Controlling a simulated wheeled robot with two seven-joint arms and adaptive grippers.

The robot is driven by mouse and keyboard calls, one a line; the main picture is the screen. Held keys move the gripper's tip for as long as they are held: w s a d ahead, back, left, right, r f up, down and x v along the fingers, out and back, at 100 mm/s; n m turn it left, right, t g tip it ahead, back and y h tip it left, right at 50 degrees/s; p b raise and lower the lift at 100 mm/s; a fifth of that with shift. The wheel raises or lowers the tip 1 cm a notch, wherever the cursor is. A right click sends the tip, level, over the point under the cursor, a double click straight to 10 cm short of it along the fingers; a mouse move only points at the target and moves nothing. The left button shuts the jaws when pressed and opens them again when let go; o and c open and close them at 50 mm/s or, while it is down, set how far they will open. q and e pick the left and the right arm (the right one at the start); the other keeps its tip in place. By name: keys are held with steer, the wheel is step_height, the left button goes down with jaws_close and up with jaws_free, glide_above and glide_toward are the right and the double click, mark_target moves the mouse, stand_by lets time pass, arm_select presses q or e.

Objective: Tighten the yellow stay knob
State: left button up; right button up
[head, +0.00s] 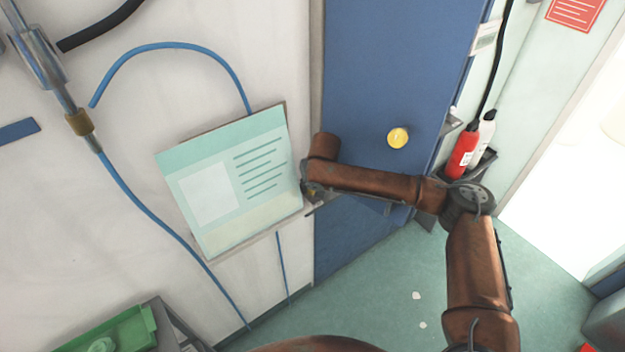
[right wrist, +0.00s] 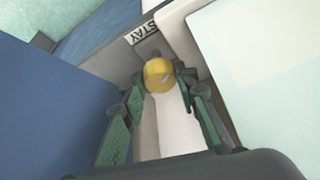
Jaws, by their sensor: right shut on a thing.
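The yellow stay knob (right wrist: 158,75) is round and sits between the fingertips of my right gripper (right wrist: 161,82) in the right wrist view. The green fingers stand on either side of it, and the gripper is shut on it. A white label reading "STAY" (right wrist: 143,33) is just beyond the knob. In the head view my right arm reaches left across the blue door, and its gripper is mostly hidden beside the panel's right edge. My left gripper is not in view.
Another yellow knob (head: 398,138) is on the blue door (head: 400,60). A teal-and-white panel (head: 228,182) is close left of my right gripper. A red extinguisher (head: 462,154) stands at the right. A green tray (head: 146,326) is at lower left. Blue hoses hang on the wall.

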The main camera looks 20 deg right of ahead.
steer(key=shift+a+r+m+h+p, duration=0.1)
steer(key=shift+m+h+p, duration=0.3)
steer(key=shift+m+p, duration=0.8)
steer(key=shift+c, duration=0.2)
steer(key=shift+p, duration=0.45)
steer(key=o, duration=1.2)
steer(key=shift+c, duration=0.2)
